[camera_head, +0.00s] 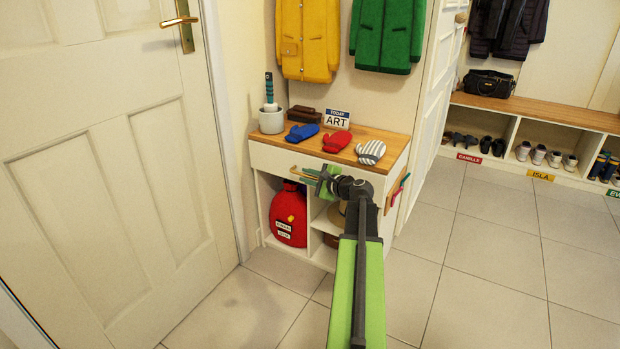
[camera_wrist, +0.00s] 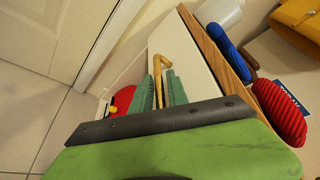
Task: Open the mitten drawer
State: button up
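The mitten drawer (camera_head: 272,160) is a white front under the wooden top of a small cabinet, and it looks closed. Its brass bar handle (camera_head: 304,174) also shows in the wrist view (camera_wrist: 158,82). My gripper (camera_head: 316,178) is in front of the drawer at the handle. In the wrist view, its two teal fingers (camera_wrist: 162,92) stand on either side of the handle bar, with a small gap visible beside it. Whether a finger touches the bar is unclear. My wrist and arm hide the right part of the drawer front in the head view.
A red bag (camera_head: 289,214) sits in the cubby below. A white door (camera_head: 110,170) stands left; tiled floor is clear.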

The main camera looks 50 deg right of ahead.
jog(key=shift+w, duration=0.1)
grip_shut()
dwell(1.3)
